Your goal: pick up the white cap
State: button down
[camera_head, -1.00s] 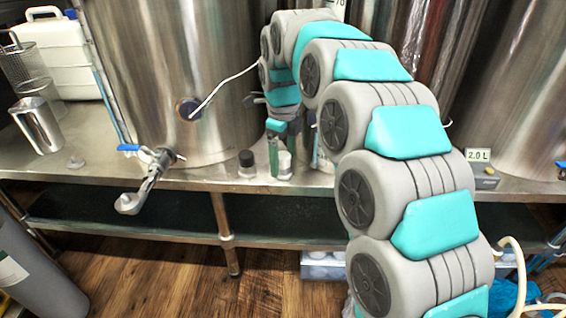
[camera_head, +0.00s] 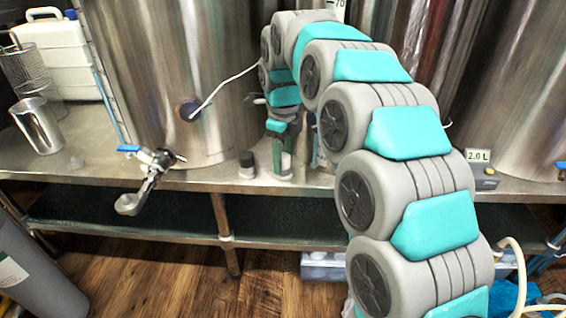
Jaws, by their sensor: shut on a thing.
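The white cap (camera_head: 286,162) stands near the front edge of the steel bench, in front of the big tanks. My gripper (camera_head: 282,171) reaches down to it with green fingers and is shut on it. Part of the cap is hidden behind the fingers. I cannot tell whether the cap touches the bench or is slightly raised.
A small dark-topped container (camera_head: 246,164) stands close to the left of my gripper. A tank tap with a blue handle (camera_head: 148,180) juts over the bench edge. A metal cup (camera_head: 38,125) stands far left. A small box (camera_head: 485,178) sits at the right.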

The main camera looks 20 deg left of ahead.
aim_at(283, 156)
jog(key=shift+r, duration=5.05)
jog(key=shift+r+p, duration=0.1)
jog(key=shift+p, duration=0.2)
